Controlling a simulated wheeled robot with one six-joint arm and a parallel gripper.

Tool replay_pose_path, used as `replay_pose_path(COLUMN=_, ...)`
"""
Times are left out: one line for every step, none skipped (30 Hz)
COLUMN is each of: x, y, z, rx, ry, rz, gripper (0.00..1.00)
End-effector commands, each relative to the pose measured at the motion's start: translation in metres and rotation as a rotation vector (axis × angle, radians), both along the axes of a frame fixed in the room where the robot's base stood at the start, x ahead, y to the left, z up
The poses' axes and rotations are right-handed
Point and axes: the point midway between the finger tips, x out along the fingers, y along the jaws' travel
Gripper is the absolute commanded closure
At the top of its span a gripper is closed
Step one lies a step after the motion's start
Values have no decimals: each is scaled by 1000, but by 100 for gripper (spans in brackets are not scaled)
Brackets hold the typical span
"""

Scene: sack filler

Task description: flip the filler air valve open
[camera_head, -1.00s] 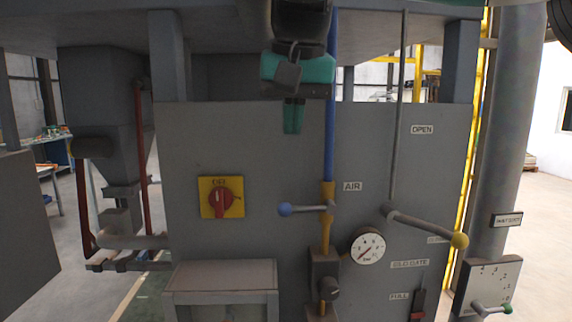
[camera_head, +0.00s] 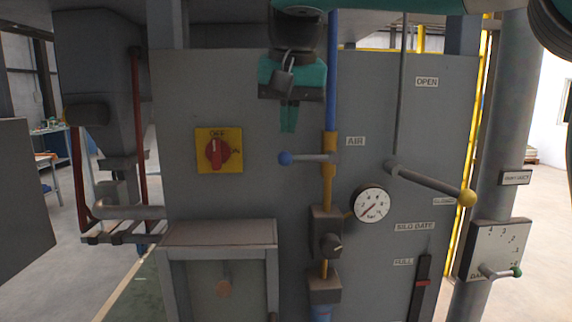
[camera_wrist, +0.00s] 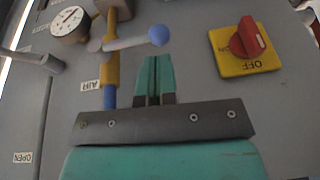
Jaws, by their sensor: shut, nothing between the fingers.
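The air valve is a lever with a blue ball knob (camera_head: 285,158) on a brass-coloured body (camera_head: 328,150), in a vertical blue pipe (camera_head: 331,75) beside the AIR label (camera_head: 355,141). The lever points left, across the pipe. The knob also shows in the wrist view (camera_wrist: 158,36), just beyond my fingertips. My gripper (camera_head: 289,130) has its teal fingers shut and empty. In the head view it points down a little above the blue knob. In the wrist view the fingertips (camera_wrist: 152,60) appear close below the knob; I cannot tell whether they touch.
A red rotary switch on a yellow plate (camera_head: 219,151) is to the left. A pressure gauge (camera_head: 370,204) and a long lever with a yellow knob (camera_head: 467,198) are to the right. A grey box (camera_head: 218,235) juts out at lower left.

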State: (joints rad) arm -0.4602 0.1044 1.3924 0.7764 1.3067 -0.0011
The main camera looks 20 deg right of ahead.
Motion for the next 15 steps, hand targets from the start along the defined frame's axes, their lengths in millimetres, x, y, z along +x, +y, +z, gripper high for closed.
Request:
replay_pose_path(x=3, y=-1, z=-15, rx=0, ry=1, rz=-1, gripper=100)
replay_pose_path(x=4, y=-1, z=-19, rx=0, ry=1, rz=-1, gripper=100)
replay_pose_path(x=6, y=-1, z=-24, rx=0, ry=1, rz=-1, gripper=100)
replay_pose_path(x=7, y=-2, z=-26, rx=0, ry=1, rz=-1, gripper=100)
replay_pose_path(x=8, y=-2, z=-29, rx=0, ry=1, rz=-1, gripper=100)
replay_pose_path(x=9, y=-2, z=-31, rx=0, ry=0, rz=-1, gripper=100)
replay_pose_path(x=10, y=-2, z=-33, rx=1, ry=0, rz=-2, gripper=100)
replay_pose_path(x=10, y=-2, z=-34, rx=0, ry=0, rz=-1, gripper=100)
replay_pose_path(x=11, y=-2, z=-35, rx=1, ry=0, rz=0, gripper=100)
replay_pose_path(x=11, y=-2, z=-35, rx=1, ry=0, rz=0, gripper=100)
replay_pose_path(x=11, y=-2, z=-36, rx=1, ry=0, rz=0, gripper=100)
replay_pose_path(x=12, y=-2, z=-36, rx=1, ry=0, rz=0, gripper=100)
replay_pose_path(x=12, y=-2, z=-36, rx=1, ry=0, rz=0, gripper=100)
replay_pose_path(x=12, y=-2, z=-36, rx=1, ry=0, rz=0, gripper=100)
replay_pose_path(x=12, y=-2, z=-35, rx=1, ry=0, rz=0, gripper=100)
